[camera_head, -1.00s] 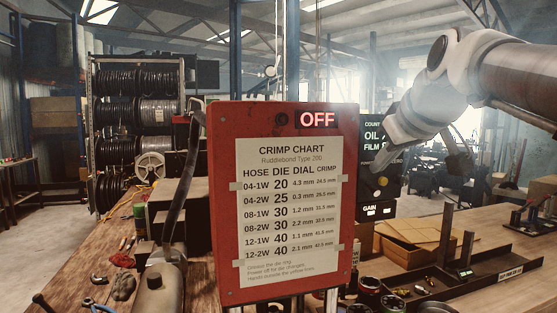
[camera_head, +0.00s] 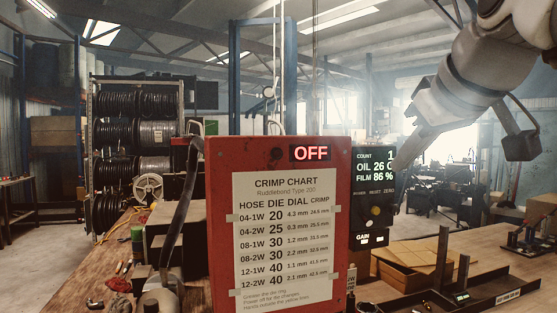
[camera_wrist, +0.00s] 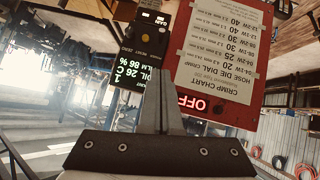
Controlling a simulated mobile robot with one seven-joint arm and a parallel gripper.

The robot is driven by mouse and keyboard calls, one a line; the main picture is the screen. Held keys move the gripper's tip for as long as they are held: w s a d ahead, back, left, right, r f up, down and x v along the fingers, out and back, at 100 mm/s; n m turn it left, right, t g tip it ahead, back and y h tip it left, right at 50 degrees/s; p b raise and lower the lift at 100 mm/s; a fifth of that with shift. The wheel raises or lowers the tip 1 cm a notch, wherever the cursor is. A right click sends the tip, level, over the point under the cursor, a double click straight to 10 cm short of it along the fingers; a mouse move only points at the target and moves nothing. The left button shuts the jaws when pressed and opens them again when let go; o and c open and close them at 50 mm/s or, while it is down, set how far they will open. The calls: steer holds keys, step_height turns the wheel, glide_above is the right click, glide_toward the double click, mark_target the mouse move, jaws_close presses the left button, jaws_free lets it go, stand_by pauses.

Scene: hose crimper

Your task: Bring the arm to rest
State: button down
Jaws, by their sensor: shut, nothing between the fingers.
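My gripper (camera_head: 399,166) is at the end of my arm, in the upper right of the head view, pointing down and left. Its tip is just right of the black control display in the picture; I cannot tell the distance. In the wrist view the two fingers (camera_wrist: 162,82) lie together, shut, with nothing between them. The wrist view is upside down. The red panel (camera_head: 342,222) with the crimp chart (camera_head: 285,230) and a lit OFF sign stands in front, unobstructed. It also shows in the wrist view (camera_wrist: 182,70).
The black display box (camera_head: 374,200) stands behind the red panel. A cardboard box (camera_head: 415,262) and a black tray (camera_head: 410,293) are on the wooden bench to the right. Hose reels (camera_head: 135,135) stand at the back left. The space above the bench right of the display looks open.

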steer(key=shift+f, duration=0.1)
steer(key=s+a+f+m+g, duration=0.1)
steer(key=s+f, duration=0.3)
steer(key=f, duration=0.7)
steer(key=s+a+f+m+g, duration=0.1)
steer(key=s+a+f+g, duration=0.1)
steer(key=f, duration=0.9)
steer(key=s+a+f+m+g, duration=0.1)
steer(key=s+a+f, duration=0.3)
steer(key=s+f, duration=0.3)
step_height(320, 180, down, 4)
steer(key=shift+f+m+g+h, duration=0.15)
steer(key=shift+m+g+h, duration=0.15)
steer(key=shift+g, duration=0.1)
steer(key=shift+s, duration=0.1)
